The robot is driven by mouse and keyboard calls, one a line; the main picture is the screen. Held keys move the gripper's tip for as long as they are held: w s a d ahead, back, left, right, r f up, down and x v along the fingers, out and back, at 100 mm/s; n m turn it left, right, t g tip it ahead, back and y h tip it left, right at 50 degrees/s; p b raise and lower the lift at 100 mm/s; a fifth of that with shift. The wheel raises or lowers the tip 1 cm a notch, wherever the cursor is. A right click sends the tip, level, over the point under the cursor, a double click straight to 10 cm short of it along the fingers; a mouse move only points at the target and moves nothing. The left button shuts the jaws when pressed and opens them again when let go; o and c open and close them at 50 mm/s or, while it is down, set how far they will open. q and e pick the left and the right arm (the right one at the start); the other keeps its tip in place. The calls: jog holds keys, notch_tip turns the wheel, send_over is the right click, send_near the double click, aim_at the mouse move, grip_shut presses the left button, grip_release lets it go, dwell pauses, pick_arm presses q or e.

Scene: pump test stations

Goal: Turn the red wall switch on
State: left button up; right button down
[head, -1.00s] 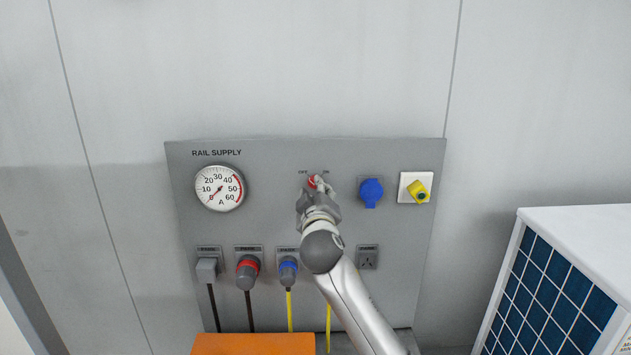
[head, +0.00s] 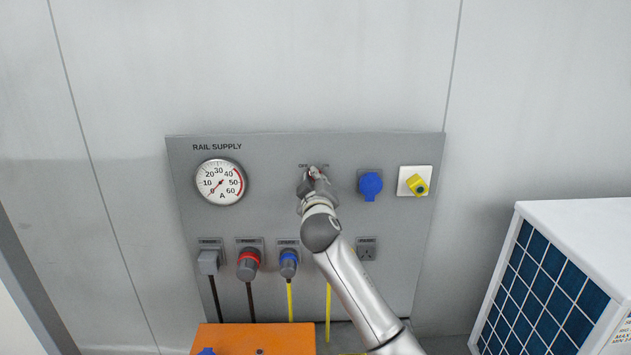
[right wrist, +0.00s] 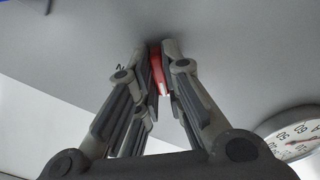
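The red wall switch sits at the top middle of the grey RAIL SUPPLY panel (head: 290,215), between small OFF and ON labels. In the head view my right gripper covers almost all of it. In the right wrist view the red switch handle (right wrist: 159,72) shows as a narrow strip between the fingertips. My right gripper (head: 314,173) is at the panel, its fingers closed in on both sides of the handle; it also shows in the right wrist view (right wrist: 162,48). The handle's exact angle is hard to tell. My left gripper is not in view.
A blue socket (head: 370,185) and a yellow knob (head: 416,184) are right of the switch. Plugs with cables (head: 248,264) line the lower panel. An orange box (head: 255,338) and a white unit (head: 575,225) stand in front.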

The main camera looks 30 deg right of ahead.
jog(key=shift+f, duration=0.1)
jog(key=shift+m+b, duration=4.35)
jog(key=shift+m, duration=4.55)
jog(key=c, duration=1.5)
grip_release()
jog(key=shift+c, duration=0.2)
